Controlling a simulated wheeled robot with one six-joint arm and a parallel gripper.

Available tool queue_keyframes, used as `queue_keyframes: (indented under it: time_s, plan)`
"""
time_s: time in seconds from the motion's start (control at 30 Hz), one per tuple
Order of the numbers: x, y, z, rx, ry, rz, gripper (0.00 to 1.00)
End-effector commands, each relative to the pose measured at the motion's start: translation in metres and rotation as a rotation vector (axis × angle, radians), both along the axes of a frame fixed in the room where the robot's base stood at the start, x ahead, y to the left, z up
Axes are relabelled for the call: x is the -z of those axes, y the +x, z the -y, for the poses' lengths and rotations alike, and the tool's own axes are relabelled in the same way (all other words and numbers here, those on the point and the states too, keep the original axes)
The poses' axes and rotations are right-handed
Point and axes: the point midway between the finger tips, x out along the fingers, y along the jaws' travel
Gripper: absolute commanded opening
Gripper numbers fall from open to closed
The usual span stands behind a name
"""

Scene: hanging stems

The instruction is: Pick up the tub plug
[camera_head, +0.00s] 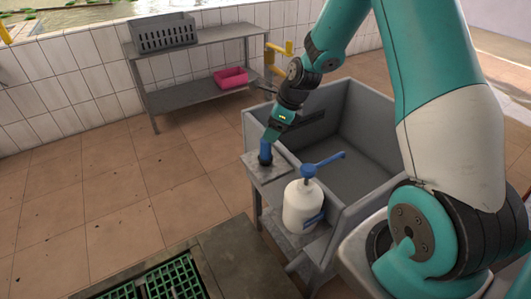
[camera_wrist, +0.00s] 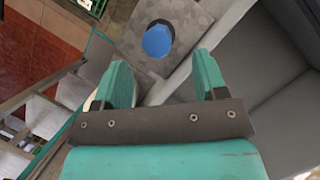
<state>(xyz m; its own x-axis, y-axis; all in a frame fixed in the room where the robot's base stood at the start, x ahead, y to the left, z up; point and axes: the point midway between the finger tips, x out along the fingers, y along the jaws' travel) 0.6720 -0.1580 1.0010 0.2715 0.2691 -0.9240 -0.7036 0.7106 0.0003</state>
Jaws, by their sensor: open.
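The tub plug (camera_head: 265,153) looks like a blue upright stub with a dark base. It stands on the small grey ledge at the left end of the grey sink. In the wrist view the plug (camera_wrist: 158,40) shows as a blue round top on a speckled grey plate, beyond the fingertips. My gripper (camera_head: 271,134) is just above the plug in the head view. In the wrist view my gripper (camera_wrist: 164,75) has its two teal fingers apart with nothing between them. Whether a finger touches the plug cannot be told.
A white bottle (camera_head: 301,208) with a blue pump top stands close in front of the plug. The grey sink basin (camera_head: 345,177) lies to the right. A metal rack (camera_head: 185,101) with a grey crate (camera_head: 164,36) and a pink tub (camera_head: 231,78) stands behind. Tiled floor is open to the left.

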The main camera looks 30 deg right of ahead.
Motion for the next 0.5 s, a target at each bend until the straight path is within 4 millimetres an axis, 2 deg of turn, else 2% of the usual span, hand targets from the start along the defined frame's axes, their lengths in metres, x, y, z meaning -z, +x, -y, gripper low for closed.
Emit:
queue_keyframes:
  time_s: [0.1,0.37,0.5]
  plan:
    - [0.015,0.004,-0.005,-0.001,0.001,-0.003,0.66]
    - [0.033,0.009,-0.012,-0.002,0.002,-0.003,0.66]
    - [0.052,0.012,-0.020,-0.004,0.001,-0.004,0.66]
